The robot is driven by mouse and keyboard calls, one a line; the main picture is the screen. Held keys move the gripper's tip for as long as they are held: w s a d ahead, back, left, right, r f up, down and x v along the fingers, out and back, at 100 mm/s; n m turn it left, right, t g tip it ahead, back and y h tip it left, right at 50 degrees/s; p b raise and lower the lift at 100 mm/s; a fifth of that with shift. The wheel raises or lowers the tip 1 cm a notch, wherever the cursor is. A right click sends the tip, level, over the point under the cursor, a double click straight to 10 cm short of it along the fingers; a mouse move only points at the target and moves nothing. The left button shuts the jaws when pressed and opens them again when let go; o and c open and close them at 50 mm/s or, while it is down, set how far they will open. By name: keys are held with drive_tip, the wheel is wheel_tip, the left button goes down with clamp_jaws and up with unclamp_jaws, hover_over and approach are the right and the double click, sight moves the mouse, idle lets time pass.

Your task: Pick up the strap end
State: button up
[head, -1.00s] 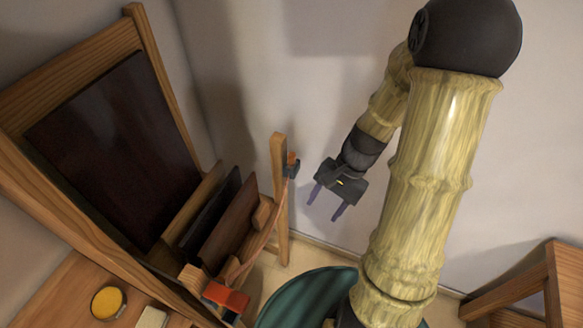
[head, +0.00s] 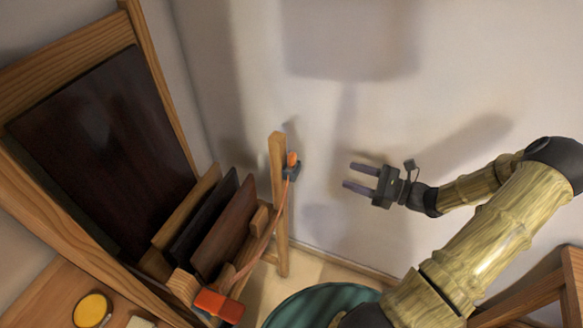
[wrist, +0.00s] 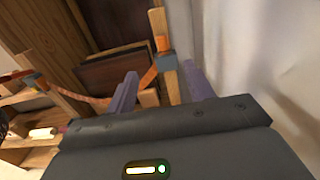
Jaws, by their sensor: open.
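The strap (head: 265,236) is a thin reddish-orange band sagging across the front of a wooden rack. Its upper end, an orange tip (head: 292,159) in a blue-grey clip (head: 291,172), is at the top of a wooden post. Its lower end meets a red-orange block (head: 218,305). The wrist view shows the orange tip (wrist: 162,43) and clip (wrist: 167,62) ahead, between the finger lines. My gripper (head: 350,176) is open and empty, right of the post, its fingers pointing left toward the clip with a gap between.
The wooden post (head: 279,215) stands at the rack's right corner. Several upright panels (head: 224,226) lean inside the rack. A pale wall (head: 345,110) is behind my gripper. A teal round object (head: 315,308) is below, and a wooden stool (head: 560,285) is at right.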

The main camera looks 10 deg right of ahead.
drive_tip(key=p, duration=0.2)
approach(296, 157)
drive_tip(key=w+a, duration=0.1)
drive_tip(key=a, duration=0.2)
drive_tip(key=shift+w+a+r, duration=0.25)
drive_tip(key=shift+w+a, duration=0.25)
drive_tip(key=shift+f+p+x, duration=0.1)
drive_tip(key=shift+p+x, duration=0.2)
drive_tip(key=shift+x, duration=1)
drive_tip(key=shift+f+p+x, duration=0.15)
drive_tip(key=shift+p+x, duration=0.15)
drive_tip(key=shift+x, duration=1.05)
drive_tip(key=shift+w+d, duration=0.15)
drive_tip(key=shift+d, duration=0.05)
drive_tip(key=c, duration=1.1)
drive_tip(key=shift+r, duration=0.1)
